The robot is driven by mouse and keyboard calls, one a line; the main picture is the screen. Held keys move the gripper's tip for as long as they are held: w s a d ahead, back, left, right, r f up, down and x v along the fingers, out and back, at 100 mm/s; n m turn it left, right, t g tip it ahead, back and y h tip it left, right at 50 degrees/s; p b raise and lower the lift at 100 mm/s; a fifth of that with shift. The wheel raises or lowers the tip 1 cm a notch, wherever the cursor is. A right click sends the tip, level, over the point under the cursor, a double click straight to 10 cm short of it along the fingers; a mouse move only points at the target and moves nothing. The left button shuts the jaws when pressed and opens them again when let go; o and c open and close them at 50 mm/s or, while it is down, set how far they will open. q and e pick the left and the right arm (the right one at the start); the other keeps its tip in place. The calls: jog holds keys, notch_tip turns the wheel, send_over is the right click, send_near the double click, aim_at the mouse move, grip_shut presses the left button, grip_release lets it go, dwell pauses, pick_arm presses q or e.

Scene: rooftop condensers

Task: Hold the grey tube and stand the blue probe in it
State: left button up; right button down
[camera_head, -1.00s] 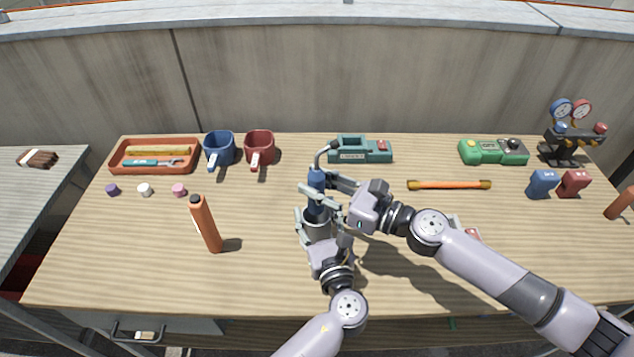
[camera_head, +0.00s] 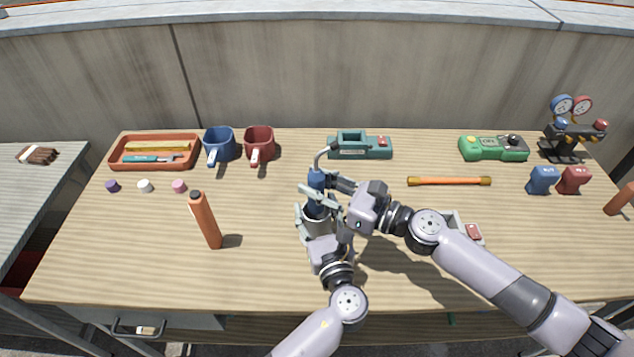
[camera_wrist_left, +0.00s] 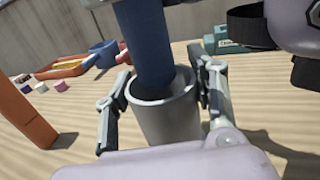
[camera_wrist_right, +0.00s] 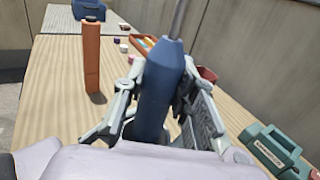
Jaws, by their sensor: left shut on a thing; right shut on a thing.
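The grey tube (camera_head: 318,227) stands near the middle of the table, mouth up. My left gripper (camera_head: 316,214) is shut around it, one finger on each side, as the left wrist view shows. The blue probe (camera_head: 316,179), with a thin bent grey stem on top, is above it, nearly upright. In the left wrist view the probe (camera_wrist_left: 146,45) has its lower end inside the mouth of the tube (camera_wrist_left: 168,122), slightly tilted. How deep it sits is hidden by the tube wall. My right gripper (camera_wrist_right: 160,68) is shut on the probe's body.
An orange bottle-like cylinder (camera_head: 205,220) stands to the left. Two mugs (camera_head: 219,147), an orange tray (camera_head: 112,158), a teal device (camera_head: 362,150) and a green meter (camera_head: 493,149) line the back. An orange rod (camera_head: 449,181) lies to the right. The front left is clear.

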jog(key=shift+f, duration=0.25)
jog(key=shift+f, duration=0.25)
jog(key=shift+f, duration=0.2)
jog(key=shift+f, duration=0.4)
jog(key=shift+f, duration=0.2)
dwell(0.4)
jog(key=c, duration=1.2)
grip_release()
jog(key=shift+f, duration=0.1)
jog(key=v, duration=1.2)
